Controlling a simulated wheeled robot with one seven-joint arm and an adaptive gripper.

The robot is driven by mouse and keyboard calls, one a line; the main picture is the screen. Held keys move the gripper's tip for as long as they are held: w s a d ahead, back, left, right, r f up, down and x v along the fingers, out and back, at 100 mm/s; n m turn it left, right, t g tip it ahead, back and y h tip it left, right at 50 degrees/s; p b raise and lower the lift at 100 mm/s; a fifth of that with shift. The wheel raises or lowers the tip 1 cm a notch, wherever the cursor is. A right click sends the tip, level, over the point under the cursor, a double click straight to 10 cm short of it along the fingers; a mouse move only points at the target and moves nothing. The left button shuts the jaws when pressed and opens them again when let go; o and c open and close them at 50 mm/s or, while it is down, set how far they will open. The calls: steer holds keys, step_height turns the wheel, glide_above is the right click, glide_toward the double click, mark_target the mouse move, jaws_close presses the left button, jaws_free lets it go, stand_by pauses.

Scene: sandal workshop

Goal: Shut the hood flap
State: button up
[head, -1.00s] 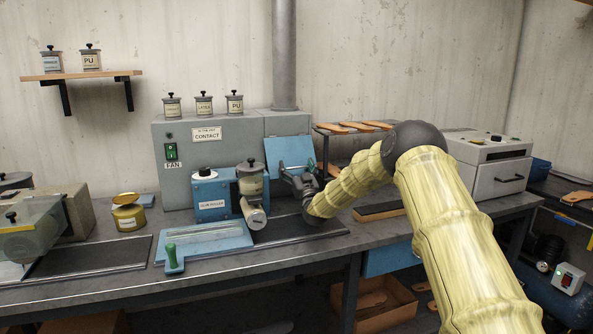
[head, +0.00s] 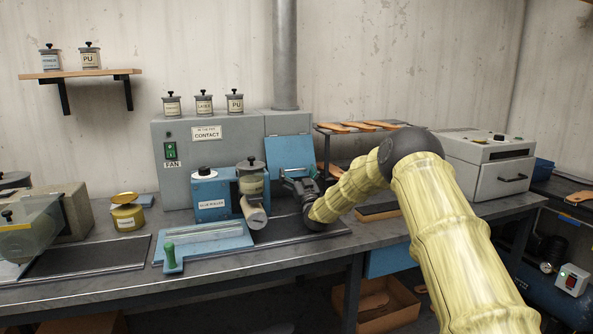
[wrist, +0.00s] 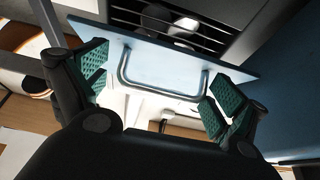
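The hood flap (head: 288,151) is a blue panel on the right part of the grey hood, above the bench, in the head view. In the wrist view the flap (wrist: 150,62) is a pale blue plate with a grey bar handle (wrist: 165,82) near its edge. Dark vent slats show behind it, so it appears to stand open. My gripper (wrist: 158,88) is open, with a green-padded finger to each side of the handle and nothing between them but the handle area. Contact with the flap cannot be told. In the head view my gripper (head: 300,182) is in front of the flap's lower part.
The grey hood (head: 230,140) stands against the wall. The blue glue roller machine (head: 211,207) is left of my gripper. A dark mat (head: 290,232) lies below. A sole rack (head: 352,127) and a grey oven (head: 485,170) stand to the right.

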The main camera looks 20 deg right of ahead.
mark_target(298, 147)
steer(key=shift+w+a+r, duration=0.1)
steer(key=shift+r, duration=0.3)
step_height(298, 147, up, 9)
steer(key=shift+r, duration=0.15)
stand_by(0.4)
